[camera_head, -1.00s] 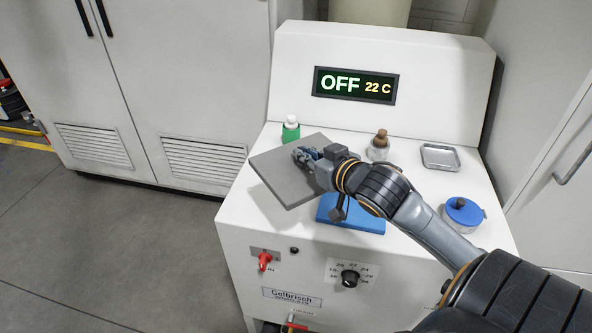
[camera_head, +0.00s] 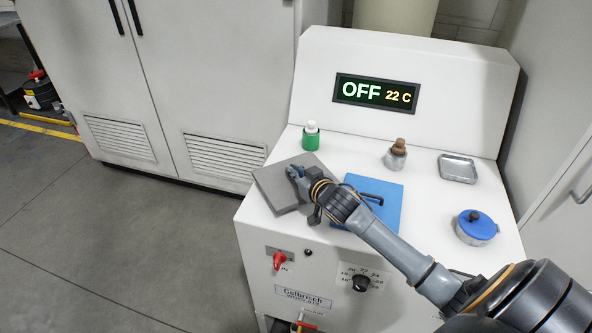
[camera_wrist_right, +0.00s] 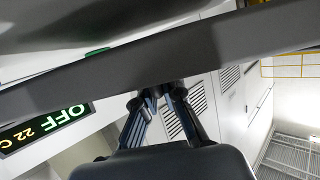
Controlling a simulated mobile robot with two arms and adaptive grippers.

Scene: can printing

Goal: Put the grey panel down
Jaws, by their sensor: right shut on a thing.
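The grey panel (camera_head: 277,187) is a flat square plate at the left of the white machine's top in the head view. Its left corner reaches the machine's left edge. My right gripper (camera_head: 296,174) is shut on it; whether the panel rests on the top or hangs just above it, I cannot tell. In the right wrist view the panel (camera_wrist_right: 230,52) crosses the picture as a dark band, with the gripper's fingers (camera_wrist_right: 155,98) at its edge. My left gripper is not in view.
A blue panel with a black handle (camera_head: 385,190) lies right of the grey panel. A green-and-white bottle (camera_head: 311,138), a brown-stoppered jar (camera_head: 396,157), a metal tray (camera_head: 457,169) and a blue-lidded pot (camera_head: 475,230) stand on the machine. Its display (camera_head: 376,94) reads OFF 22 C.

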